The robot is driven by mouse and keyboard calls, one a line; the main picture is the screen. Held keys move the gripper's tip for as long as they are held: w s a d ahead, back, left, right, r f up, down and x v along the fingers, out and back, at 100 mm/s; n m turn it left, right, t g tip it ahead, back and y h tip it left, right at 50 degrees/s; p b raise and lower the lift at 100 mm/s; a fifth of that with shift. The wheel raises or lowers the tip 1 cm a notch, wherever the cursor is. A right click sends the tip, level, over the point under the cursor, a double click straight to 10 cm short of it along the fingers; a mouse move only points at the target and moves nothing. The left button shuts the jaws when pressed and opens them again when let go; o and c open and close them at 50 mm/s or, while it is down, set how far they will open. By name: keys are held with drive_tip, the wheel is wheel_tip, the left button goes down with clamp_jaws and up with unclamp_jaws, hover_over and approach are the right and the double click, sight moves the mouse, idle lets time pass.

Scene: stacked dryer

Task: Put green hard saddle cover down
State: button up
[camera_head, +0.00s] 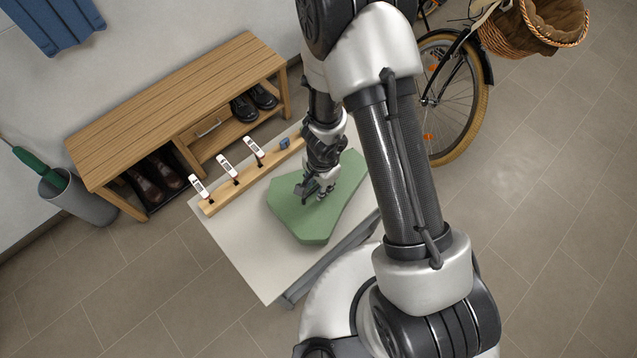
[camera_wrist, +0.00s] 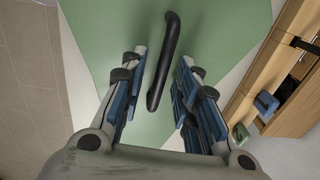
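The green hard saddle cover (camera_head: 310,220) is a flat, angular slab that appears to lie on the white table (camera_head: 232,248). In the wrist view the green cover (camera_wrist: 215,25) fills much of the background, with a black bar handle (camera_wrist: 170,45) on top. My gripper (camera_head: 316,188) is over the middle of the cover. In the wrist view the fingers of my gripper (camera_wrist: 163,62) are open, one on each side of the handle, with gaps between them and it. The handle is mostly hidden behind my gripper in the head view.
A wooden strip (camera_head: 222,196) with several white-topped pieces and a small blue block (camera_head: 284,143) runs along the table's far edge. A wooden shoe bench (camera_head: 180,100) stands behind. A bicycle (camera_head: 470,85) stands at upper right. Bare table shows left of the cover.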

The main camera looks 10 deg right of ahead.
wheel_tip(320, 180, up, 35)
drive_tip(key=a+n+t+y+p, duration=0.25)
drive_tip(key=n+p, duration=0.35)
drive_tip(key=p, duration=0.3)
drive_tip(key=s+d+r+n+h, duration=0.1)
drive_tip(key=s+d+r+n, duration=0.1)
drive_tip(key=s+d+r, duration=0.3)
drive_tip(key=s+d+r+n+t+h, duration=0.1)
drive_tip(key=s+d+r+n+h, duration=0.1)
drive_tip(key=s+d+r, duration=0.4)
drive_tip(key=s+r+n, duration=0.1)
drive_tip(key=s+r, duration=0.1)
drive_tip(key=s, duration=0.2)
drive_tip(key=shift+r, duration=0.25)
drive_tip(key=shift+t, duration=0.25)
wheel_tip(320, 180, down, 8)
drive_tip(key=b, duration=0.7)
drive_tip(key=shift+r, duration=0.2)
